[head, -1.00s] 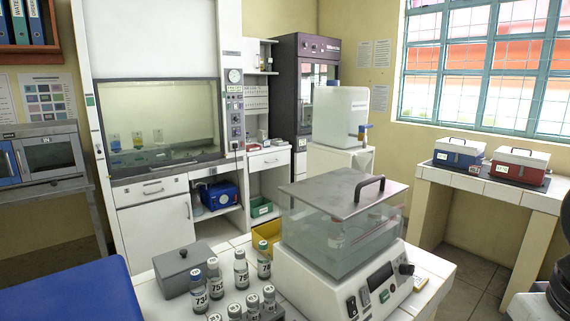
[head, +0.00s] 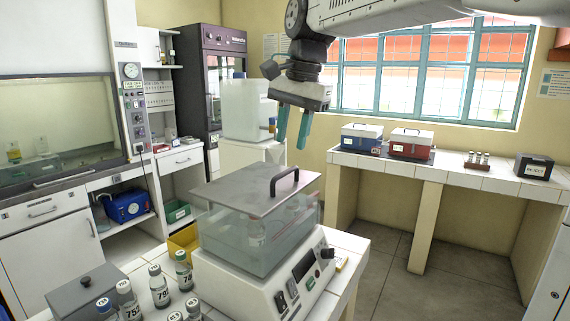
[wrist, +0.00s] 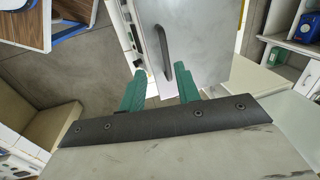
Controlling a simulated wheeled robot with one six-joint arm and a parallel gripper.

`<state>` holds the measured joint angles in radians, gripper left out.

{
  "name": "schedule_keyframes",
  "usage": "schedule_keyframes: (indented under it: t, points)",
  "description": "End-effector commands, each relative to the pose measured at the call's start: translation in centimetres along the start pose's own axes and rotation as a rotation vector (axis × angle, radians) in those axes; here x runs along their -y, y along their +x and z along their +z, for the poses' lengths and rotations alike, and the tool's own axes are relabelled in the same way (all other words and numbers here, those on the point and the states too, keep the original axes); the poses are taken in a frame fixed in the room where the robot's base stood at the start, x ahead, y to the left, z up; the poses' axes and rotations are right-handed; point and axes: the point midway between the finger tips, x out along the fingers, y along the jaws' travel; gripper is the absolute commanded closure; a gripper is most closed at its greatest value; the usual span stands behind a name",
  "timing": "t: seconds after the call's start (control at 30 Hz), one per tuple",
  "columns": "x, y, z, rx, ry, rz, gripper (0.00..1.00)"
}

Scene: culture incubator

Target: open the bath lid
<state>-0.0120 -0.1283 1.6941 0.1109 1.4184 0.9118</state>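The bath (head: 265,285) is a white unit with a control panel and a clear tank on top. Its grey metal lid (head: 235,192) lies flat over the tank, shut. A black arched handle (head: 284,180) stands on the lid towards its right side. My gripper (head: 290,144) has teal fingers pointing down, spread apart with nothing between them. It hangs above and behind the handle in the picture, apart from it. In the wrist view the lid (wrist: 205,35) and its handle (wrist: 166,45) show beyond the open fingertips (wrist: 160,70).
Several capped bottles (head: 159,286) and a grey lidded box (head: 85,294) stand on the tiled bench left of the bath. A yellow bin (head: 182,243) is behind it. A blue box (head: 361,139) and a red box (head: 411,143) sit on the far counter.

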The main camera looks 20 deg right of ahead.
Motion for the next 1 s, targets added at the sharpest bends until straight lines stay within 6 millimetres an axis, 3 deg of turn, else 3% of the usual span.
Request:
schedule_keyframes:
  t: [0.17, 0.6, 0.97, 1.0]
  points:
    - [0.9, 0.7, -0.7, 0.003, 0.039, -0.003, 0.67]
    - [0.8, 6.9, -0.7, 0.002, 0.039, -0.003, 0.67]
    - [0.8, 7.5, -0.7, 0.001, 0.038, -0.005, 0.67]
    - [0.8, 7.5, -0.7, 0.001, 0.038, -0.004, 0.79]
